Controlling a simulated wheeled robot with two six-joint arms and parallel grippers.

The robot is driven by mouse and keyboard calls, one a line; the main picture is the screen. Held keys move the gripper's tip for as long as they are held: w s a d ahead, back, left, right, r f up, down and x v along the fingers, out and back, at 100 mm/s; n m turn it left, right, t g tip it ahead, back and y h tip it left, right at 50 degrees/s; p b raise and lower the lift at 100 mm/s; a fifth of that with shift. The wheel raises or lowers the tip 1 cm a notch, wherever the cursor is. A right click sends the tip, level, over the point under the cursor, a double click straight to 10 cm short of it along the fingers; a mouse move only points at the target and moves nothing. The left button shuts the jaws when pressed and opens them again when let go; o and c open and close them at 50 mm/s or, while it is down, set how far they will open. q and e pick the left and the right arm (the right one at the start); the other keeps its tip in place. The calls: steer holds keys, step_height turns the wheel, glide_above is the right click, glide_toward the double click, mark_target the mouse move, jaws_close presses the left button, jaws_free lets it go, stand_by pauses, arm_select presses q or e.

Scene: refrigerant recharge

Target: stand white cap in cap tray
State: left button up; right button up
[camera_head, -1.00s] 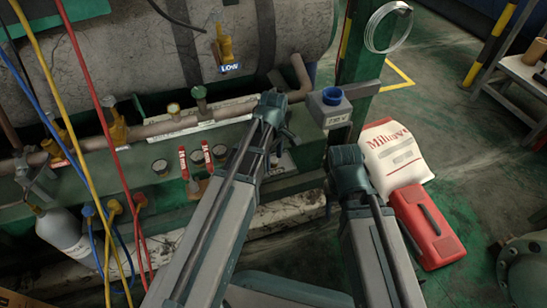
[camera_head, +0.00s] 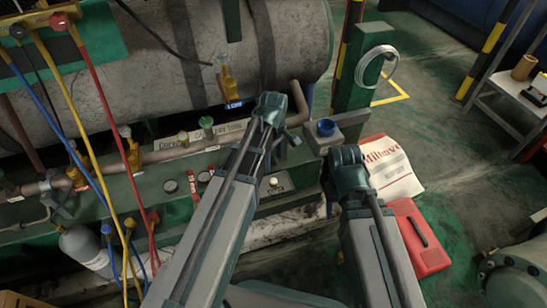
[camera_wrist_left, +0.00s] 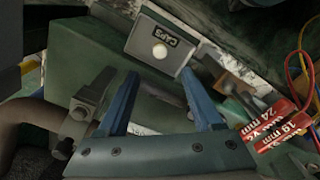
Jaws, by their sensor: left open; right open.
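The white cap (camera_wrist_left: 160,52) is a small round dot on the grey cap tray (camera_wrist_left: 143,40), below its "CAPS" label, in the left wrist view. In the head view the white cap (camera_head: 273,182) shows on the tray (camera_head: 279,189), just right of my left arm. I cannot tell whether it stands upright. My left gripper (camera_wrist_left: 158,75) is open and empty, its blue fingers pointing at the tray with the cap between their lines, apart from it. In the head view my left gripper (camera_head: 284,125) is above the green bench. My right gripper (camera_head: 346,155) is open, its fingertips hard to make out.
A blue round piece (camera_head: 326,128) sits on a grey block at the bench's right end. Red-tagged wrenches (camera_wrist_left: 275,130) lie beside the tray. Pipes and a valve with a LOW tag (camera_head: 234,105) stand behind. Hoses (camera_head: 85,80) hang at left. A red case (camera_head: 420,237) lies on the floor.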

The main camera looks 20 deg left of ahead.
arm_select(q)
steer(key=s+d+m+y, duration=0.1)
steer(key=s+d+m, duration=0.9)
steer(key=s+m, duration=0.4)
steer(key=m, duration=0.3)
steer(key=shift+s+m, duration=0.15)
steer(key=shift+m, duration=0.25)
steer(key=shift+r, duration=0.1)
step_height(320, 180, up, 34)
steer(key=p, duration=3.3)
steer(key=shift+d+p, duration=0.15)
steer(key=shift+p, duration=0.2)
